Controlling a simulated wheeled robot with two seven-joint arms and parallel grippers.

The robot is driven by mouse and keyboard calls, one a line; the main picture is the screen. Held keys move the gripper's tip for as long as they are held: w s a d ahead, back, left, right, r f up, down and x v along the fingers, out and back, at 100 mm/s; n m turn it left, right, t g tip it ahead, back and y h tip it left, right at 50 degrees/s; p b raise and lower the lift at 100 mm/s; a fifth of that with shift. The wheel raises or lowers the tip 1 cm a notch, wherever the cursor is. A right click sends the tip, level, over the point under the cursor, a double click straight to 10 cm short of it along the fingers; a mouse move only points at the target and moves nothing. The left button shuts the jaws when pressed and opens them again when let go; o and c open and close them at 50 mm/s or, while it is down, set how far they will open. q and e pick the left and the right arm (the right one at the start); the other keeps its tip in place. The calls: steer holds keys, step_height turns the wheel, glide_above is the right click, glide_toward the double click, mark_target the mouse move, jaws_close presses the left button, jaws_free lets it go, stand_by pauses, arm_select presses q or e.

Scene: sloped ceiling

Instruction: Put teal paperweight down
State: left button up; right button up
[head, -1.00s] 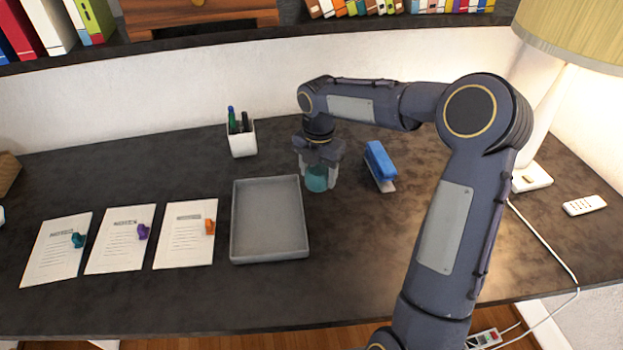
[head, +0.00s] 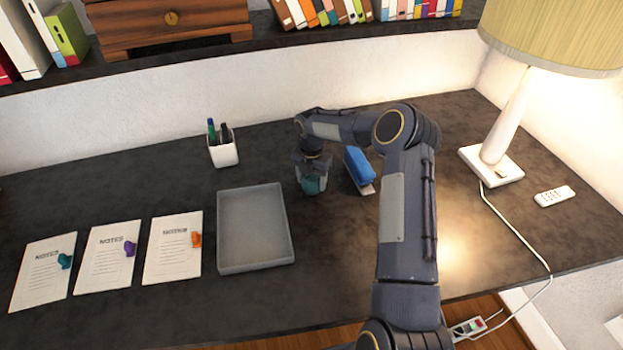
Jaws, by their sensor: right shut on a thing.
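My left gripper does not show in the head view.
The empty grey tray (head: 222,240) lies left of my gripper. A blue stapler (head: 358,165) stands close on its right. A white pen cup (head: 224,154) stands behind the tray. Several note sheets (head: 172,265) lie left. A lamp (head: 505,130) and remote (head: 554,196) are far right.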

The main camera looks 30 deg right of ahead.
steer(key=shift+f, duration=0.2)
steer(key=shift+f, duration=0.1)
steer(key=shift+f, duration=0.15)
steer(key=o, duration=1.3)
steer(key=shift+c, duration=0.2)
